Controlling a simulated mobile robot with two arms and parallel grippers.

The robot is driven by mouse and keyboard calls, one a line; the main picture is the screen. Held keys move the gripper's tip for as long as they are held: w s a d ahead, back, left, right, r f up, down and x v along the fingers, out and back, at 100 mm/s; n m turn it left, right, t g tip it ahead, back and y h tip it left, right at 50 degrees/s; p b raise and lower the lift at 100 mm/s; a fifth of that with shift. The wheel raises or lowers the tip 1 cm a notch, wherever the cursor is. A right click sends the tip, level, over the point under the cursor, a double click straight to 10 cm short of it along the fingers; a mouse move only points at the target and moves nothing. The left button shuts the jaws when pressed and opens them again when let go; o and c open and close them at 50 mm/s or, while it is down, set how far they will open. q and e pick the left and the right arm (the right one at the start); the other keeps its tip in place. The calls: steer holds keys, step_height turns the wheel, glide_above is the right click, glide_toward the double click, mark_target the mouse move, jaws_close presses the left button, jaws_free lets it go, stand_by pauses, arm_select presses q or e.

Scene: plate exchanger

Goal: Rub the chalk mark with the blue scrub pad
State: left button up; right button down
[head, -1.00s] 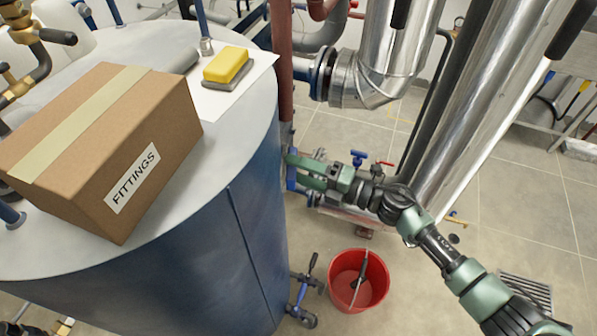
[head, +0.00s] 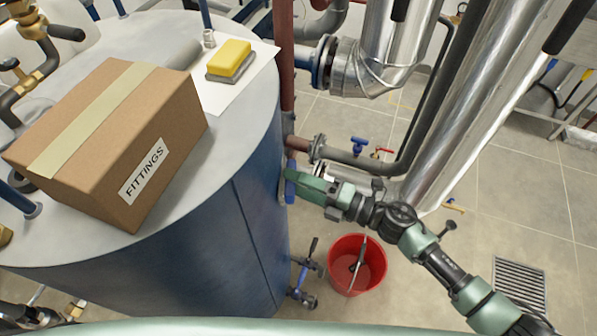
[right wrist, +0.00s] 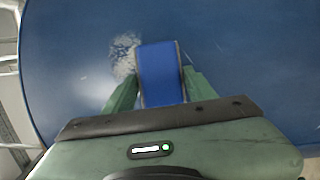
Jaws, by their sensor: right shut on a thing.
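The blue scrub pad (head: 291,190) is held at the side of the blue tank in the head view. My right gripper (head: 292,184) is shut on it. In the right wrist view the pad (right wrist: 161,75) stands upright between the green fingers (right wrist: 158,93), in front of the curved blue wall. The pale, patchy chalk mark (right wrist: 124,56) shows just left of the pad, and the pad may hide part of it. I cannot tell whether the pad touches the wall. My left gripper is not in view.
The blue tank (head: 200,240) carries a cardboard FITTINGS box (head: 110,140) and a yellow sponge (head: 230,58) on a white sheet. A red bucket (head: 345,285) stands on the floor below my right arm. Pipes and a blue-handled valve (head: 358,147) are behind the arm.

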mark_target(287, 159)
steer(key=shift+s, duration=0.25)
step_height(287, 159, up, 3)
steer(key=p, duration=0.2)
steer(key=shift+p, duration=0.4)
steer(key=shift+w+b, duration=0.85)
steer(key=shift+w, duration=1.15)
steer(key=shift+w+b, duration=0.35)
steer(key=shift+w, duration=0.65)
steer(key=s+p, duration=0.2)
steer(key=s, duration=0.4)
